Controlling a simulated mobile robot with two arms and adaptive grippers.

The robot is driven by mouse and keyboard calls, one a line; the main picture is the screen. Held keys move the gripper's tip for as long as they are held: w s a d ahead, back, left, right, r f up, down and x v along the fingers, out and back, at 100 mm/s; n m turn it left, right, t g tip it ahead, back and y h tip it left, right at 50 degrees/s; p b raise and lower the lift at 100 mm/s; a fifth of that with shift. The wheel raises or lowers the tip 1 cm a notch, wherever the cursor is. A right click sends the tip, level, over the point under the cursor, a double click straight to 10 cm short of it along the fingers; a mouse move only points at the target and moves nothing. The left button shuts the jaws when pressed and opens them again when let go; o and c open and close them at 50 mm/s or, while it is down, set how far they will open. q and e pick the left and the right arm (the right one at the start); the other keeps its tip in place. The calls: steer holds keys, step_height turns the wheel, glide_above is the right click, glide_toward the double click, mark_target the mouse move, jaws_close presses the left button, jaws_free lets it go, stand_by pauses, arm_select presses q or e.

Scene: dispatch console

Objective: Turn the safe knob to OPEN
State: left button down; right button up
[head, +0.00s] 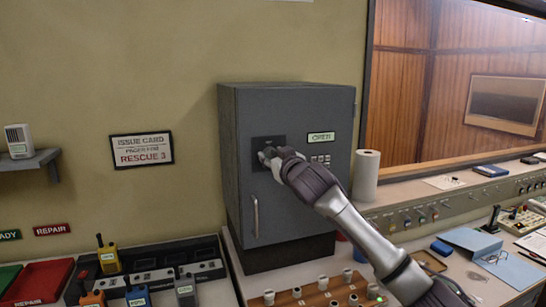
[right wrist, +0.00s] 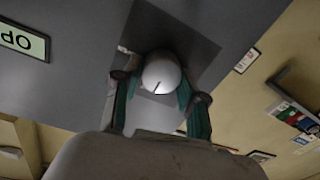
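The grey safe (head: 290,200) stands against the wall in the head view, its door shut, with a vertical handle (head: 256,217). My right gripper (head: 268,156) is at this plate and hides most of the knob there. My left gripper is out of view.
A small keypad (head: 320,159) sits below the OPEN sign. A paper roll (head: 365,175) stands right of the safe. My right arm crosses above the console.

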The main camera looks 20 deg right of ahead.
steer(key=c, duration=0.4)
